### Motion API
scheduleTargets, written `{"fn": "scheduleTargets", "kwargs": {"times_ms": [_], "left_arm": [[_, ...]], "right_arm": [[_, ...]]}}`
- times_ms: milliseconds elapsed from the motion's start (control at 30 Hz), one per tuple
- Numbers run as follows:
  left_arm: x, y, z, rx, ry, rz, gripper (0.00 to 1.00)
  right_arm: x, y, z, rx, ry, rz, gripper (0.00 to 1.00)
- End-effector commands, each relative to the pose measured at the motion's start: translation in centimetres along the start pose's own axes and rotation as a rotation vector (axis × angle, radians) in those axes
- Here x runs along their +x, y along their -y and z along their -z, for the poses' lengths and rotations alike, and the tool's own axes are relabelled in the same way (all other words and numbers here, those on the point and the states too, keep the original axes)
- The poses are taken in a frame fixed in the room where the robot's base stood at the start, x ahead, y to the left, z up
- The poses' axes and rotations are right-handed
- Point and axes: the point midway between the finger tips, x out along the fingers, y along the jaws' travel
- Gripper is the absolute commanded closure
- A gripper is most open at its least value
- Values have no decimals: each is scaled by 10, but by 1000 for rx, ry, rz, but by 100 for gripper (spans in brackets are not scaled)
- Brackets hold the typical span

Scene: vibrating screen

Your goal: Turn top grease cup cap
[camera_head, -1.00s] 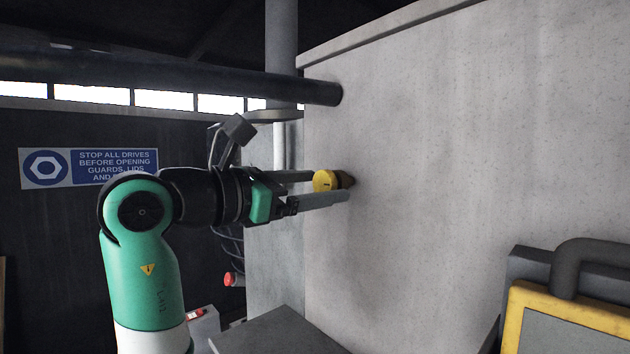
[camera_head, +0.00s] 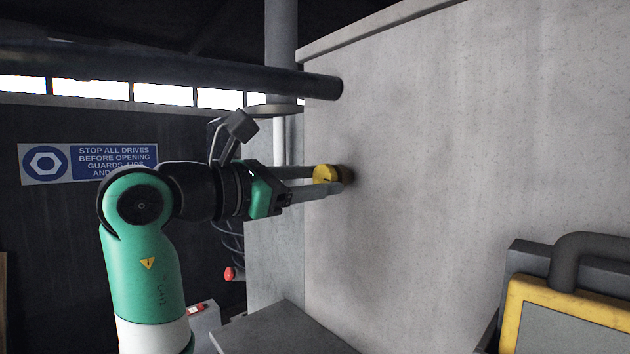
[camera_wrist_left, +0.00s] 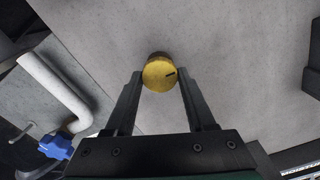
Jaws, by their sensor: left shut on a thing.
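The yellow grease cup cap (camera_head: 325,175) sits on a brown base (camera_head: 346,175) that stands out from the grey wall. My left gripper (camera_head: 330,179) reaches in from the left and is shut on the cap, one finger above it and one below. My right gripper is not in view.
A dark horizontal pipe (camera_head: 200,80) runs above my arm to the wall (camera_head: 470,150). A yellow-framed box (camera_head: 570,310) with a grey handle stands at lower right. A blue valve handle (camera_wrist_left: 56,146) and pale pipe (camera_wrist_left: 55,90) show in the wrist view.

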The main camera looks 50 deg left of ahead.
Motion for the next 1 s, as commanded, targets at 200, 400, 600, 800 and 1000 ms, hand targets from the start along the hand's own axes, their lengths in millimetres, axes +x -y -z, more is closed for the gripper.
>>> {"fn": "scheduleTargets", "kwargs": {"times_ms": [200,400,600,800,1000], "left_arm": [[0,0,-1,149,1,0,100],[0,-1,-1,333,1,0,100],[0,-1,-1,524,2,0,100],[0,-2,-2,713,2,0,100],[0,-2,-2,903,2,0,100]], "right_arm": [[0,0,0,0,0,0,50],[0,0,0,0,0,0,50],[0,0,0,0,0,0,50],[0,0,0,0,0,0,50],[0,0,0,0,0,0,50]]}}
